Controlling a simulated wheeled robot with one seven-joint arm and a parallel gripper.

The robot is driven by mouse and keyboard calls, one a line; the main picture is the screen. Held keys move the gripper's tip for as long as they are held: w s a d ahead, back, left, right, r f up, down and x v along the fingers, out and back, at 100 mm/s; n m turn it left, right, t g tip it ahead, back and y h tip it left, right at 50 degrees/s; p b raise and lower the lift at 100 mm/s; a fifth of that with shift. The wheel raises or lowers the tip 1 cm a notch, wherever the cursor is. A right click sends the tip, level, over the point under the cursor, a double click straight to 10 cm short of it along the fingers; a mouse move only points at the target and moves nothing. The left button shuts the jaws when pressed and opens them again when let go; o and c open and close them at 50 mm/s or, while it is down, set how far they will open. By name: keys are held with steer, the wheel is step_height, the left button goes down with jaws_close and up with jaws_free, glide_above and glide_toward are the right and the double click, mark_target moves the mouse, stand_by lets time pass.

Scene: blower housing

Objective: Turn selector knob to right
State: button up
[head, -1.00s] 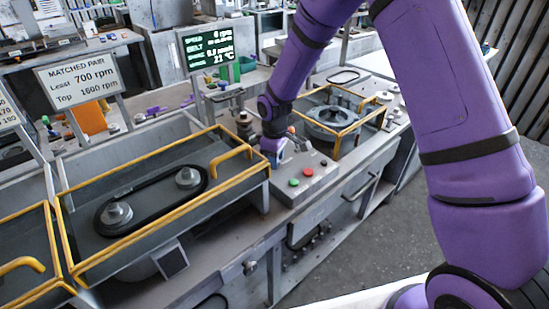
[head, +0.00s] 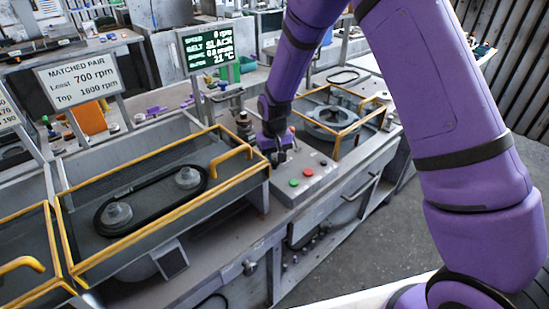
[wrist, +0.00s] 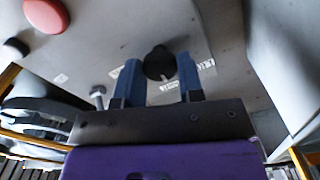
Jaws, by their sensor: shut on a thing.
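The selector knob (wrist: 159,63) is a black knob on a grey control panel (head: 318,186). In the wrist view it sits between the blue fingers of my gripper (wrist: 160,80), which is shut on it. A pale line on the knob points toward the gripper's base. In the head view my gripper (head: 279,158) is at the upper left part of the panel, and it and my arm mostly hide the knob. Small white labels lie on the panel on both sides of the knob, too blurred to read.
A green button (head: 294,182) and a red button (head: 307,172) sit on the panel near the gripper. A yellow-railed belt guard (head: 160,195) stands to the left, and a yellow-framed blower housing (head: 340,122) behind right. A readout screen (head: 208,48) stands behind.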

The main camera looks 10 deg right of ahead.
mark_target(274, 160)
steer(key=shift+m, duration=0.8)
steer(key=o, duration=0.9)
steer(key=shift+r, duration=0.1)
step_height(274, 160, up, 11)
steer(key=shift+f, duration=0.2)
